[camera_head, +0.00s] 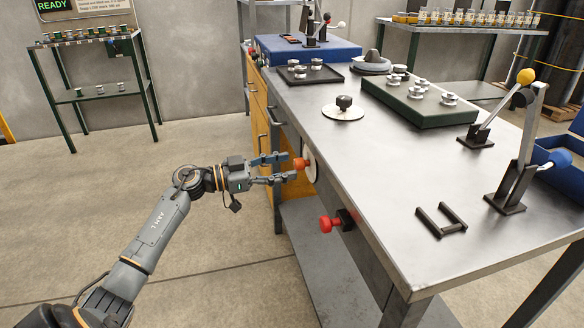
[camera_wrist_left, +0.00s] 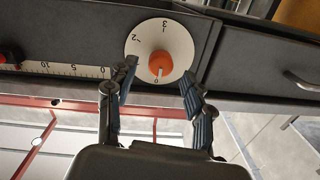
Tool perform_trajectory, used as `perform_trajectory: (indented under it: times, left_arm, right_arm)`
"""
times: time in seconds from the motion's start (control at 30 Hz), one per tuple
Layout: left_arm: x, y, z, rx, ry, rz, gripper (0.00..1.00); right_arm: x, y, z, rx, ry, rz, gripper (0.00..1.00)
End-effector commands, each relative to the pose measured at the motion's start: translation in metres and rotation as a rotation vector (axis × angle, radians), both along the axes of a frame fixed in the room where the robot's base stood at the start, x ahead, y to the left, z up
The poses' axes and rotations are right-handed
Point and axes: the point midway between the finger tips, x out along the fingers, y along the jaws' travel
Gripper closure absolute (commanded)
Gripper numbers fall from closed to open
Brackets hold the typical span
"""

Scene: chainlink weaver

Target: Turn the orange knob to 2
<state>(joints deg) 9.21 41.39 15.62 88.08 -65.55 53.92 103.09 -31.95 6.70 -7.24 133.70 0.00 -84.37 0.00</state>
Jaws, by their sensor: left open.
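The orange knob (camera_head: 299,164) sits on a round white dial (camera_head: 310,165) on the side face of the bench. In the left wrist view the orange knob (camera_wrist_left: 160,65) is at the middle of the white dial (camera_wrist_left: 178,38), which carries the marks 0, 2 and 3. The knob's pale pointer line is at the 0. My left gripper (camera_head: 280,167) is open, its two fingers reaching toward the dial with the knob between their tips. In the wrist view its fingertips (camera_wrist_left: 157,72) stand on either side of the knob; I cannot tell whether they touch it. My right gripper is not in view.
A red knob (camera_head: 330,223) sticks out of the bench side nearer me. In the wrist view a linear scale (camera_wrist_left: 70,70) runs left of the dial. Floor left of the bench is clear.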

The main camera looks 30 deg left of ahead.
Motion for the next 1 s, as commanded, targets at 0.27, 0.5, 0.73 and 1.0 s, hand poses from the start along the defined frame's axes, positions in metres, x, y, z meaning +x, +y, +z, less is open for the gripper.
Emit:
perform_trajectory:
  times: [0.27,0.5,0.73,1.0]
  left_arm:
    - [0.02,-0.015,0.0,-0.001,0.0,0.0,0.48]
    - [0.02,-0.016,0.0,-0.001,0.001,0.0,0.48]
    - [0.02,-0.016,0.0,-0.001,0.001,0.0,0.86]
    - [0.02,-0.016,0.0,0.006,-0.004,0.0,1.0]
  right_arm:
    - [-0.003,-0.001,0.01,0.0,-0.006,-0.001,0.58]
    - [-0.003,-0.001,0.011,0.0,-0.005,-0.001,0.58]
    - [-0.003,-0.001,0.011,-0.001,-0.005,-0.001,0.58]
    - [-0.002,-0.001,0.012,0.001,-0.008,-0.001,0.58]
